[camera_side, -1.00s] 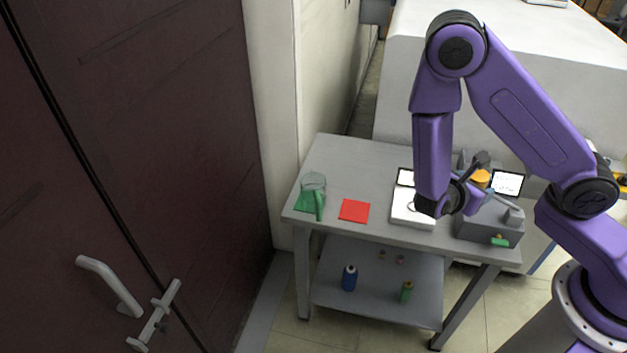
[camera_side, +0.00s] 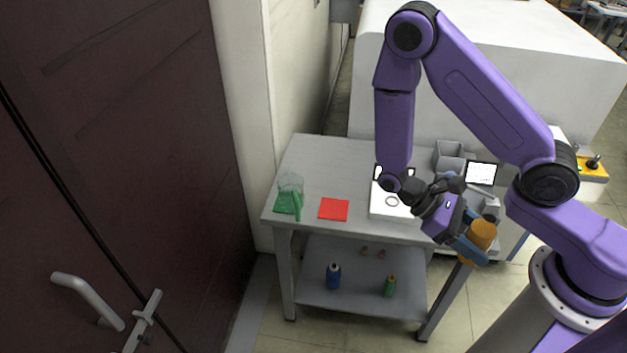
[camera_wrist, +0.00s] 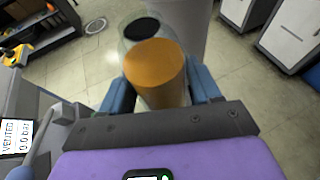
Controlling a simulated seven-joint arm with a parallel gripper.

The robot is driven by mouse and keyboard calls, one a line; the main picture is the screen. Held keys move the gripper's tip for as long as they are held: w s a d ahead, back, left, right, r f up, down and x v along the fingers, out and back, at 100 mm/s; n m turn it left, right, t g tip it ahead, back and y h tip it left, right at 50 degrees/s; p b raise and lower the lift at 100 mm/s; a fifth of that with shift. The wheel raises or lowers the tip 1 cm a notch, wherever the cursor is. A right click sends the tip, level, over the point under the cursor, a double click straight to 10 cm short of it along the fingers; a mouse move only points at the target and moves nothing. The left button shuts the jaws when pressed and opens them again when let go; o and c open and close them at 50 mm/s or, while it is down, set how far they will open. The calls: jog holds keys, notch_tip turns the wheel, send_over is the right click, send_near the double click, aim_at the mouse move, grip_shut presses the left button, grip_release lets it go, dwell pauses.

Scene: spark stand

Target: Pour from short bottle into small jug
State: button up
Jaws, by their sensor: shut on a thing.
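The short bottle (camera_side: 482,234) has amber contents and is held in my gripper (camera_side: 472,247), out past the table's front right corner. The wrist view shows the clear bottle (camera_wrist: 155,62) between the two blue fingers of my gripper (camera_wrist: 160,88), with a dark round end beyond the amber part. The fingers are shut on its sides. The small jug (camera_side: 290,182) is clear with a green handle and stands on a green mat (camera_side: 283,207) at the table's left end, well away from my gripper.
A red mat (camera_side: 334,209) lies right of the jug. A white scale-like device (camera_side: 388,211) with a ring sits mid-table. A grey open box (camera_side: 449,157) and a screen (camera_side: 481,173) stand at the right. Blue (camera_side: 333,276) and green (camera_side: 390,286) bottles stand on the lower shelf.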

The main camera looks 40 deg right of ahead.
aim_at(459, 258)
jog(key=a+m+y, duration=0.1)
jog(key=a+m+g+y, duration=0.1)
jog(key=a+y, duration=0.1)
jog(key=a+f+m+y, duration=0.1)
jog(key=a+m, duration=0.1)
jog(key=shift+s+a, duration=0.15)
jog(key=shift+a, duration=0.05)
jog(key=w+a+f+m+t+y, duration=0.3)
jog(key=w+a+m+t+y, duration=0.1)
jog(key=w+a+m+y, duration=0.75)
jog(key=w+m+t+y, duration=0.2)
jog(key=w+m+t, duration=1)
jog(key=w, duration=1.1)
jog(key=t, duration=0.2)
jog(key=shift+w+d+t, duration=0.15)
jog(key=shift+d+t, duration=0.2)
jog(key=shift+t, duration=0.05)
jog(key=shift+w+r+m+y, duration=0.1)
jog(key=shift+r+m+y, duration=0.05)
jog(key=shift+m+y, duration=0.15)
